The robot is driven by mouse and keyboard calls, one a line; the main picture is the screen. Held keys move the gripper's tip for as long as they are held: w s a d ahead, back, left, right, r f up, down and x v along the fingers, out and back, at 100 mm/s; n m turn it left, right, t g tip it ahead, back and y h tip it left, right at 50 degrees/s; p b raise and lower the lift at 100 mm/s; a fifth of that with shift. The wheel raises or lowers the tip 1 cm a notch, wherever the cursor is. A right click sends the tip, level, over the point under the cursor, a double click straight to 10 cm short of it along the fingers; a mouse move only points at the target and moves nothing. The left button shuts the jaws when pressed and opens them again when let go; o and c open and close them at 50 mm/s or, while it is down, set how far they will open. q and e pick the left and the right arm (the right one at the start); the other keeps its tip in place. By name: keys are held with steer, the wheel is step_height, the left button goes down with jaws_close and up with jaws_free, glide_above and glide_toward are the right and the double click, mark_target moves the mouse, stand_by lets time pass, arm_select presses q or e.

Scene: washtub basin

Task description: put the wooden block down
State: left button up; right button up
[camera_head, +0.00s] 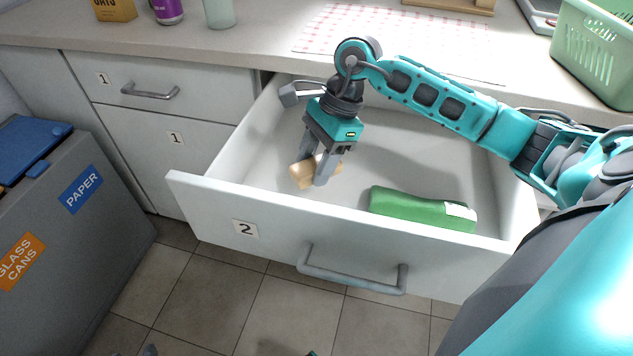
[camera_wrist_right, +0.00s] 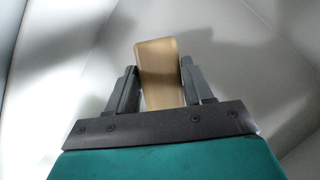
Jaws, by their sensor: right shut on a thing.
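The wooden block (camera_head: 303,172) is a light tan piece between the fingers of my right gripper (camera_head: 315,176), inside the open drawer (camera_head: 205,192) marked 2. The right wrist view also shows the block (camera_wrist_right: 160,72), upright in that picture, with a dark finger against each side of my right gripper (camera_wrist_right: 160,85). The gripper is shut on the block and points down into the left part of the drawer. I cannot tell whether the block touches the drawer floor. My left gripper is not in view.
A green bottle-like object (camera_head: 420,208) lies in the drawer's right front part. The drawer floor between it and the block is clear. A counter (camera_head: 265,45) runs behind, with a checkered cloth (camera_head: 400,32) and a green basket (camera_head: 600,50). A grey bin (camera_head: 75,225) stands left.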

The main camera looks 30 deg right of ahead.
mark_target(316, 194)
steer(key=shift+f+b, duration=0.4)
steer(key=shift+f, duration=2.4)
steer(key=shift+f, duration=0.15)
steer(key=o, duration=1)
steer(key=shift+o, duration=0.2)
steer(key=shift+d+r, duration=0.1)
steer(key=shift+r, duration=0.3)
steer(key=p+v, duration=0.1)
steer(key=v, duration=1)
steer(key=shift+r+p, duration=0.25)
steer(key=shift+p, duration=0.1)
